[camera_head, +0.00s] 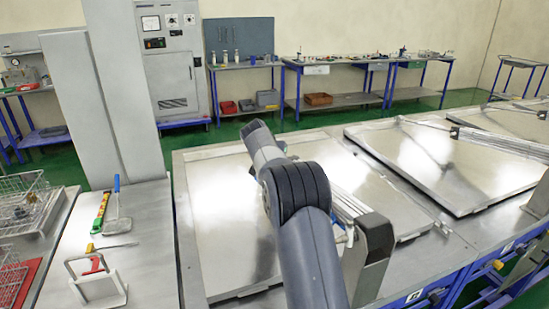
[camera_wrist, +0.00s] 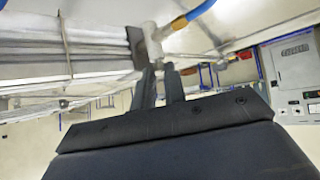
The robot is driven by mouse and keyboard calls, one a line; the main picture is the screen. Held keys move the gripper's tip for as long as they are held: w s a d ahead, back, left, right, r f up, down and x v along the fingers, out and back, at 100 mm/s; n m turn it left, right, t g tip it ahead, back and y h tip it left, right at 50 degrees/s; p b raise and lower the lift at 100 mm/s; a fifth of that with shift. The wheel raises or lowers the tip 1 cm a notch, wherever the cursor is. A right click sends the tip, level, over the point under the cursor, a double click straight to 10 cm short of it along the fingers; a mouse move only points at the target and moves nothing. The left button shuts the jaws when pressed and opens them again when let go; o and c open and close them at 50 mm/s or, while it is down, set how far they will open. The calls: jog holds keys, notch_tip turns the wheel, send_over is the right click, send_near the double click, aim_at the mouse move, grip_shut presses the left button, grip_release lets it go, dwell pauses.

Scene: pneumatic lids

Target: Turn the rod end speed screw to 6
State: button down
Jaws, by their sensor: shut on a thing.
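In the wrist view the two dark fingers of my gripper (camera_wrist: 162,72) are closed on the small end of a pale metal fitting (camera_wrist: 151,42). This end is where the rod end speed screw sits, mostly hidden between the fingers. A brass connector (camera_wrist: 178,24) and a blue hose (camera_wrist: 203,9) run from the fitting to the upper right. The long silvery cylinder (camera_wrist: 95,48) lies left of the fitting. In the head view the cylinder (camera_head: 350,203) shows on the lid, while my arm hides my gripper and the screw. No scale number is readable.
A metal lid (camera_head: 222,220) spreads beneath my arm, with a second lid (camera_head: 430,165) to the right. A dark bracket (camera_head: 374,237) stands close to my arm. Hand tools, including a green-and-yellow one (camera_head: 101,212), lie on the left bench (camera_head: 150,265).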

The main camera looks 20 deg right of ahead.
jog(key=shift+a, duration=0.1)
jog(key=m+h, duration=0.1)
jog(key=m+g+p, duration=0.1)
jog(key=shift+w+a+r+m+g+h, duration=0.1)
jog(key=shift+w+a+m+g+h, duration=0.1)
jog(key=shift+w+m+g+h, duration=0.15)
jog(key=shift+m+g+h+p, duration=0.7)
jog(key=shift+m+p, duration=0.25)
jog(key=shift+p, duration=0.45)
jog(key=shift+w+a+m+g+h+p, duration=0.15)
jog(key=shift+m+g+h+p, duration=0.1)
jog(key=shift+m+g+p, duration=0.35)
jog(key=c, duration=1.5)
grip_release()
jog(key=shift+o, duration=0.2)
jog(key=v, duration=1)
jog(key=shift+a, duration=0.25)
